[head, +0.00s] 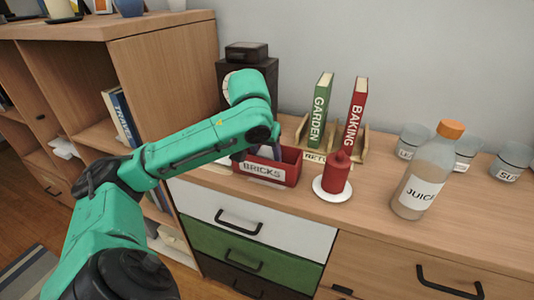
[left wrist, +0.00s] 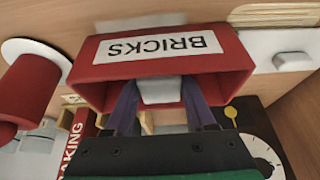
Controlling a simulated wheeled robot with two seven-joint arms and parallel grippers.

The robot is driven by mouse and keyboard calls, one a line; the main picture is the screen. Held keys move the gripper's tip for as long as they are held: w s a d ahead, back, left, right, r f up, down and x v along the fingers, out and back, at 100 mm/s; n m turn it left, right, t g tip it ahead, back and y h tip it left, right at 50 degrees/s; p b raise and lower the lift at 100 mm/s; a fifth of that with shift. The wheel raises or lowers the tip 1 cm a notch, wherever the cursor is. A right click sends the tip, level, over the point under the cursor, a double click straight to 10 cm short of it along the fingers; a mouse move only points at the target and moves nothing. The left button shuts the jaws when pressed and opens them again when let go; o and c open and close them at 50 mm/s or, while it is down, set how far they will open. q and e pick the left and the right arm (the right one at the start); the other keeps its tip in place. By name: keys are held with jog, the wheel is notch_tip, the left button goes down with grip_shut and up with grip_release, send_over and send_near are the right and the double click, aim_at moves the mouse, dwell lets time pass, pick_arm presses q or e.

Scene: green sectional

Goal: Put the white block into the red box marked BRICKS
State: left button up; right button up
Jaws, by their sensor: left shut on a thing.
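The red box (head: 292,158) marked BRICKS stands on the wooden top near its front edge, with a white label on its front. It also shows upside down in the left wrist view (left wrist: 88,78). My left gripper (head: 245,152) reaches down at the left part of the box. In the left wrist view its purple fingers (left wrist: 160,92) are shut on the white block (left wrist: 160,88), which looks pale grey there. The block is at the box's open mouth; how deep it sits cannot be told. My right gripper is not in view.
A red candle (head: 336,174) on a white dish stands right of the box. Behind are the GARDEN (head: 320,110) and BAKING (head: 355,115) books and a dark clock (head: 240,85). A JUICE bottle (head: 425,175) and jars stand right. A wooden bookcase (head: 165,75) rises at left.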

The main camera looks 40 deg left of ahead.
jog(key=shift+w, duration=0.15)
pick_arm(q)
jog(key=o, duration=1.4)
jog(key=shift+f, duration=0.1)
jog(key=shift+s+d+r, duration=0.1)
jog(key=shift+s+r, duration=0.05)
jog(key=shift+r, duration=0.35)
jog(key=p+v, duration=0.2)
jog(key=v, duration=0.4)
jog(key=p+v, duration=0.3)
jog(key=v, duration=0.4)
jog(key=shift+s+r, duration=0.15)
jog(key=shift+r, duration=0.1)
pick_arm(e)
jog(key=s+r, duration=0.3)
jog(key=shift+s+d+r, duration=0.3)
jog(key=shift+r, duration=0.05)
